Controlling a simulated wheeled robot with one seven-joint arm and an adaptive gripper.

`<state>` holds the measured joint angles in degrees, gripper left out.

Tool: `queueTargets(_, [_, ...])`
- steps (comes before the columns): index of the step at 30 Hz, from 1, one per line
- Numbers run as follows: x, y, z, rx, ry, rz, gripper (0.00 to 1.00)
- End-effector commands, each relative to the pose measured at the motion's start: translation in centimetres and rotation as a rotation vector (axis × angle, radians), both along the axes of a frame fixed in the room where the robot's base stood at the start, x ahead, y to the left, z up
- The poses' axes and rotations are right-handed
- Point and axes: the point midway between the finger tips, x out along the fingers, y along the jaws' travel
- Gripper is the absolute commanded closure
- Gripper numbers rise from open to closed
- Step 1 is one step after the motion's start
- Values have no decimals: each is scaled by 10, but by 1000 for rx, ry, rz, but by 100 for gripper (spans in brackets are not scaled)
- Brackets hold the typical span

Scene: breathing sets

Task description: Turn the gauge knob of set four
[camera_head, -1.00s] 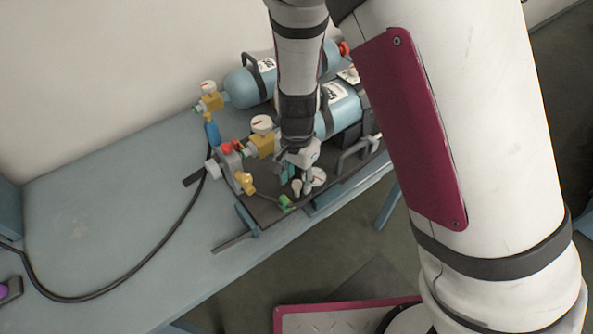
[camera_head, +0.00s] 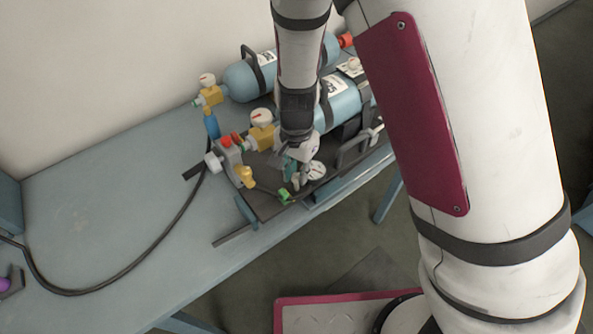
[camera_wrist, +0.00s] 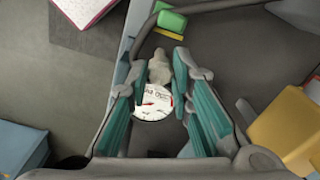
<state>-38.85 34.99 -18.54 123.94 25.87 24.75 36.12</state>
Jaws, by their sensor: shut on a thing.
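The front breathing set has a blue cylinder (camera_head: 340,103) strapped to a dark backplate on the bench. Its label is too small to read surely as four. A round white gauge (camera_head: 316,170) sits at the plate's front edge. My gripper (camera_head: 295,182) is beside it, pointing down. In the wrist view, a pale grey knob (camera_wrist: 159,68) is between the teal-padded fingertips of my gripper (camera_wrist: 160,66), which are shut on it. The gauge's white dial (camera_wrist: 153,103) shows behind the knob, between the fingers. The fingers partly cover the dial's edges.
A second blue cylinder (camera_head: 243,82) lies behind. A green fitting (camera_head: 284,195), a yellow fitting (camera_head: 245,176) and a brass block with a white gauge (camera_head: 261,117) are close by. A black hose (camera_head: 150,258) crosses the bench (camera_head: 105,205), whose left middle is clear.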

Motion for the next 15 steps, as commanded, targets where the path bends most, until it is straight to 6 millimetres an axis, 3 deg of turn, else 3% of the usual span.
queueTargets(15, [1, 0, 1, 1, -3, 436, 100])
